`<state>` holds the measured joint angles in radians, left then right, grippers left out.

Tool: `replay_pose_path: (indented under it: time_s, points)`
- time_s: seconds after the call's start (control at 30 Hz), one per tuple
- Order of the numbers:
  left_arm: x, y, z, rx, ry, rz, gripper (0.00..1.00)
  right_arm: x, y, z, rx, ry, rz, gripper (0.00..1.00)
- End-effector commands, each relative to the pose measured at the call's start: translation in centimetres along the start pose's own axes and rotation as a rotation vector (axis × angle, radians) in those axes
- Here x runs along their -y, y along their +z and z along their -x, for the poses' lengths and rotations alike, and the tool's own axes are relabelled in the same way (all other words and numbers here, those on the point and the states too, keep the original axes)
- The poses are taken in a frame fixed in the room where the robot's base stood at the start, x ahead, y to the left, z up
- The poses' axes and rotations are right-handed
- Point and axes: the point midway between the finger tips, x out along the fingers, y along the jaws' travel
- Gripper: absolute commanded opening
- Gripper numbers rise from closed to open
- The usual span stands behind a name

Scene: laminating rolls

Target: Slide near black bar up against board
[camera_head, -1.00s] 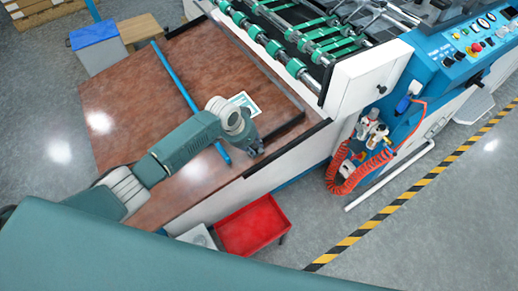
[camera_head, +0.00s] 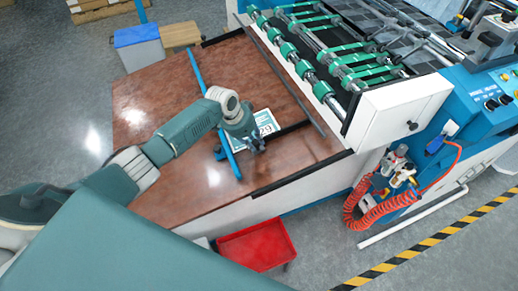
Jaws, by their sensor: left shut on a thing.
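I cannot tell whether bar and board touch. My left gripper (camera_head: 256,147) points down at the bar's left end and is shut on it; the fingertips are small and partly hidden. My right gripper is not in view.
A blue bar (camera_head: 213,110) crosses the table beside my gripper. A dark long bar (camera_head: 285,80) runs along the far right side, near green rollers (camera_head: 305,68). A red tray (camera_head: 257,247) stands below the near edge. The table's left part is clear.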

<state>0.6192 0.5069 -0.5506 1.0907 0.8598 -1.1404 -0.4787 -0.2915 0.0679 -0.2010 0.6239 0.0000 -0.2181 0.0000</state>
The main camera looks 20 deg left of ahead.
Motion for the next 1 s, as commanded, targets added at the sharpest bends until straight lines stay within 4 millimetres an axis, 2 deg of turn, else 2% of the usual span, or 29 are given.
replay_pose_path:
  time_s: [0.03, 0.2, 0.37, 0.4, 0.47, 0.5, 0.83, 1.0]
  points:
    - [0.4, -0.7, 0.0, -0.016, -0.002, -0.001, 0.0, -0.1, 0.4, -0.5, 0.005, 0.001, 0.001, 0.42]
    - [0.7, -0.9, 0.2, -0.018, 0.0, -0.002, 0.0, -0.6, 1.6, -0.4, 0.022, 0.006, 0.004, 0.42]
    - [0.6, -0.9, 0.3, -0.018, 0.0, -0.002, 0.0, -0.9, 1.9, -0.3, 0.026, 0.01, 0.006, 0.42]
    - [0.6, -0.9, 0.3, -0.019, 0.0, -0.002, 0.27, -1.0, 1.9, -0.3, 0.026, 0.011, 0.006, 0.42]
    - [0.6, -0.9, 0.3, -0.018, 0.0, -0.002, 0.39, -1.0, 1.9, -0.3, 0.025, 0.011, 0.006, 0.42]
    - [0.6, -0.9, 0.3, -0.016, 0.001, -0.002, 0.42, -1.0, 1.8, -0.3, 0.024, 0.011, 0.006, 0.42]
    - [0.6, -0.5, 0.4, -0.008, 0.001, -0.002, 0.42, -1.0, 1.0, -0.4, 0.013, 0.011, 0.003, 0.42]
    - [0.7, -0.4, 2.4, -0.008, -0.001, -0.004, 0.42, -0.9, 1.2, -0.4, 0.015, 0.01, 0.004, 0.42]
